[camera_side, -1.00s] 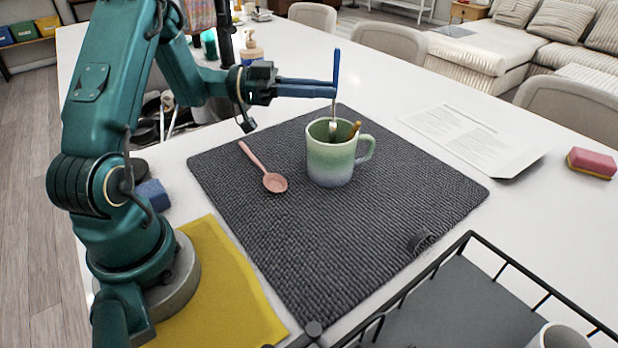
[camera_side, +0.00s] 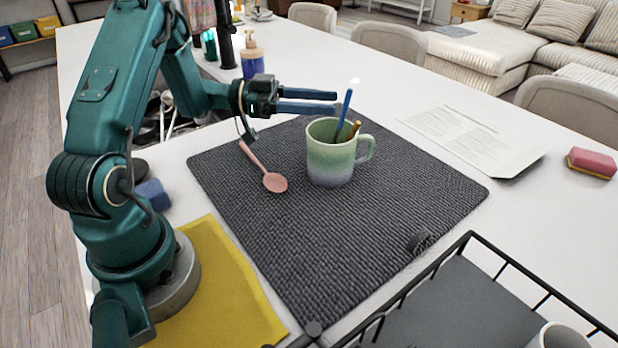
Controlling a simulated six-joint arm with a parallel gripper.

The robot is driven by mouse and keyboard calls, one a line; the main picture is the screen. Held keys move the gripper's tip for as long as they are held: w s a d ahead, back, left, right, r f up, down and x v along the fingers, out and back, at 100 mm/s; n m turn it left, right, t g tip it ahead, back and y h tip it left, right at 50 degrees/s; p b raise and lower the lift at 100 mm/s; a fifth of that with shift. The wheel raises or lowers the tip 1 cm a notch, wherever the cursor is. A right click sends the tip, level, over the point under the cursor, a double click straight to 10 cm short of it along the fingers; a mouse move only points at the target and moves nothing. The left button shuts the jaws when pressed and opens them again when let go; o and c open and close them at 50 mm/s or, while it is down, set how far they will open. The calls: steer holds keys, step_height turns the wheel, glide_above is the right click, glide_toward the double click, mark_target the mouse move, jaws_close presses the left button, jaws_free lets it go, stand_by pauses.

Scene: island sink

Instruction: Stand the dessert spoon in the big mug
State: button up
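The big mug (camera_side: 331,162), green fading to pale blue, stands upright on the dark mat with its handle to the right. A blue-handled piece of cutlery (camera_side: 346,108), which looks like the dessert spoon, stands in the mug, leaning slightly right. Its lower end is hidden inside. A brown stick-like handle (camera_side: 355,129) also pokes out of the mug. My gripper (camera_side: 337,102) is open and empty, its two blue fingers apart, above the mug's rim and just left of the blue handle. A pink spoon (camera_side: 272,180) lies on the mat left of the mug.
The dark mat (camera_side: 330,250) is mostly clear in front of the mug. A black wire rack (camera_side: 470,237) stands at the front right. Papers (camera_side: 465,135) and a pink sponge (camera_side: 592,162) lie right. A soap bottle (camera_side: 252,58) stands behind my gripper; a yellow cloth (camera_side: 225,290) lies near my base.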

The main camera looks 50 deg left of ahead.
steer(key=v, duration=0.5)
stand_by(0.4)
stand_by(0.6)
